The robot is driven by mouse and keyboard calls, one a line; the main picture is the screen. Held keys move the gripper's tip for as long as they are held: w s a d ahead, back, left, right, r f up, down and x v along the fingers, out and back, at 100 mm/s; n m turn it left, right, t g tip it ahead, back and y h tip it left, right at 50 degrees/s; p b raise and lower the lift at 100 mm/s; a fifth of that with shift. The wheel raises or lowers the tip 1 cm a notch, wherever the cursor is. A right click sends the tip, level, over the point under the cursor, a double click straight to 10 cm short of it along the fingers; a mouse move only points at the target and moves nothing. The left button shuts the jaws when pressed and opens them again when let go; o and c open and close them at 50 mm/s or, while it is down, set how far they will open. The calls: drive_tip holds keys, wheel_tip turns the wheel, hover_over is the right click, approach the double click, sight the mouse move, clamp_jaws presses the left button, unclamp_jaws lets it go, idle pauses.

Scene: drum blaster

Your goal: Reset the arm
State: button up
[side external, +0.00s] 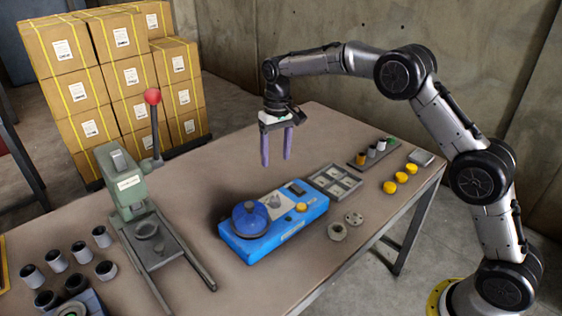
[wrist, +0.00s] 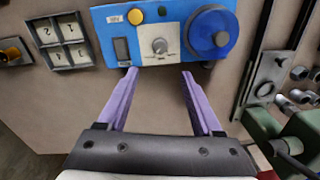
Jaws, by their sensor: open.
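My gripper (side external: 276,147) hangs pointing down above the far side of the table, with its two purple fingers apart and nothing between them. The fingers also show in the wrist view (wrist: 158,75), spread just short of a blue box. The blue box (side external: 275,243) stands on the table (side external: 215,190), below my gripper and nearer the side camera. It carries a round blue part (side external: 250,219), a yellow knob (side external: 301,207) and a dial (wrist: 160,46). My gripper is apart from everything in the side view.
A green press (side external: 125,185) with a red-balled lever stands at left, near several dark cylinders (side external: 56,261). A numbered tray (side external: 335,182), yellow pieces (side external: 401,177) and two small round parts (side external: 337,231) lie right of the box. Stacked cartons (side external: 130,75) stand behind. Air around my gripper is clear.

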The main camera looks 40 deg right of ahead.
drive_tip(key=s+r+t, duration=0.1)
drive_tip(key=s+r, duration=0.1)
drive_tip(key=r, duration=0.5)
drive_tip(key=s+r+t, duration=0.1)
drive_tip(key=s+r, duration=0.2)
drive_tip(key=r, duration=0.4)
drive_tip(key=s+d+r+t, duration=0.1)
drive_tip(key=s+r, duration=0.3)
drive_tip(key=s, duration=0.2)
drive_tip(key=s+r+t, duration=0.1)
drive_tip(key=s+r, duration=0.2)
drive_tip(key=s, duration=0.4)
drive_tip(key=s+f+n+t, duration=0.1)
drive_tip(key=s+f+t, duration=0.15)
drive_tip(key=s, duration=1.15)
drive_tip(key=s+f+n+g, duration=0.1)
drive_tip(key=s+f, duration=0.5)
drive_tip(key=f, duration=0.2)
drive_tip(key=shift+d+f, duration=0.15)
drive_tip(key=shift+d, duration=0.3)
drive_tip(key=shift+s, duration=0.1)
